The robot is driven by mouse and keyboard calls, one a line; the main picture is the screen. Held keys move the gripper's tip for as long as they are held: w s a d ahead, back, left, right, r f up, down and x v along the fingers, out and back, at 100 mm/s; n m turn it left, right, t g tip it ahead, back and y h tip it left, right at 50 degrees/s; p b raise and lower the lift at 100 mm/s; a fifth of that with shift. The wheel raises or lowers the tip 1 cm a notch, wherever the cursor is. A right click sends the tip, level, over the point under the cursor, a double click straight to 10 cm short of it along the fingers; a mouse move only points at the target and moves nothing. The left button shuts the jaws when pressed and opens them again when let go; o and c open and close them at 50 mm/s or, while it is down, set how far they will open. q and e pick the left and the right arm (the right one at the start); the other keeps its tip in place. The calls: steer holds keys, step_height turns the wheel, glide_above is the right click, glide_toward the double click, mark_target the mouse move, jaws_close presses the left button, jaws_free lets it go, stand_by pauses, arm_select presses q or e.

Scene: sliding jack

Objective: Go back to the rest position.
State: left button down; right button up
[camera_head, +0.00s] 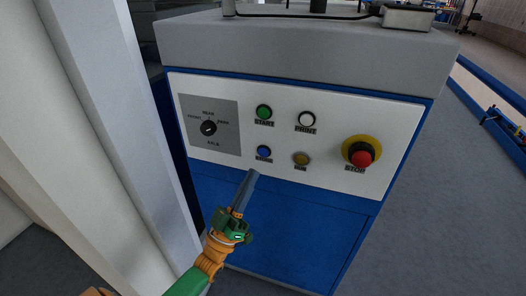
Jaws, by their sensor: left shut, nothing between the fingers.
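My left gripper (248,186) is in the lower middle of the head view, on a green and orange arm. Its dark fingers are shut and empty. The fingertips are just below the blue button (264,152) on the white control panel (340,122); I cannot tell whether they touch the panel. My right gripper is not in view.
The panel has a green START button (264,112), a white PRINT button (307,119), a yellow button (301,159), a red STOP knob (362,157) and a black dial (209,128). A pale post (120,120) stands at left. Grey floor (450,220) is clear at right.

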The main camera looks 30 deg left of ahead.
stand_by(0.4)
arm_select(q)
step_height(320, 180, down, 22)
steer(key=s+d+m+g+y+p, duration=0.1)
steer(key=s+d+g+y+p, duration=0.1)
steer(key=g+p, duration=0.65)
steer(key=s+d+f+m+g, duration=0.2)
steer(key=s+d+f+g, duration=0.1)
steer(key=s+f+g, duration=0.8)
steer(key=s+d+f+m+g+p, duration=0.1)
steer(key=s+f+g, duration=0.1)
steer(key=s, duration=0.7)
steer(key=s+f+m+g+p, duration=0.1)
steer(key=s+g, duration=0.3)
steer(key=s, duration=0.5)
steer(key=shift+s+d+f+m+p, duration=0.3)
steer(key=shift+s+d+f, duration=0.1)
steer(key=shift+f, duration=0.4)
